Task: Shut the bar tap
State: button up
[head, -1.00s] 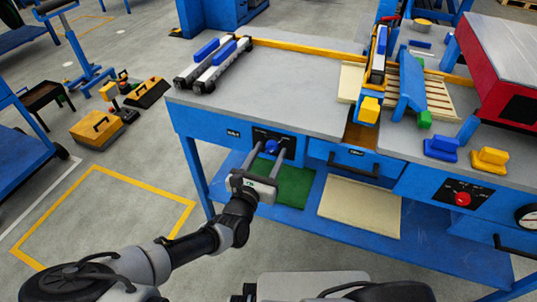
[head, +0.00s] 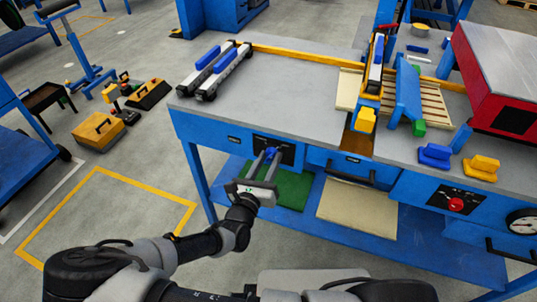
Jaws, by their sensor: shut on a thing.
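The bar tap is a blue knob (head: 270,153) on a black panel (head: 288,155) set in the blue front of the workbench, left of a drawer. In the head view my gripper (head: 268,158) reaches it from the front, with its two long fingers on either side of the knob. The fingers are shut on the knob, and they partly hide it and the panel's markings.
The drawer (head: 350,163) with a dark handle is right of the panel. A red knob (head: 456,205) and a gauge (head: 523,221) are farther right. A lower shelf holds a green mat (head: 293,190) and a beige board (head: 358,208).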

jog(key=n+p, duration=0.1)
jog(key=n, duration=0.1)
jog(key=n+p, duration=0.1)
jog(key=p, duration=0.1)
jog(key=shift+r+n, duration=0.2)
jog(key=shift+n, duration=0.2)
jog(key=n+p, duration=0.2)
jog(key=n, duration=0.1)
jog(key=shift+n, duration=0.3)
jog(key=n+p, duration=0.1)
jog(key=n, duration=0.2)
jog(key=shift+d+f+n+p, duration=0.1)
jog(key=shift+n+p, duration=0.55)
jog(key=shift+n, duration=1.85)
jog(key=o, duration=1.1)
jog(key=shift+c, duration=0.2)
jog(key=shift+s, duration=0.15)
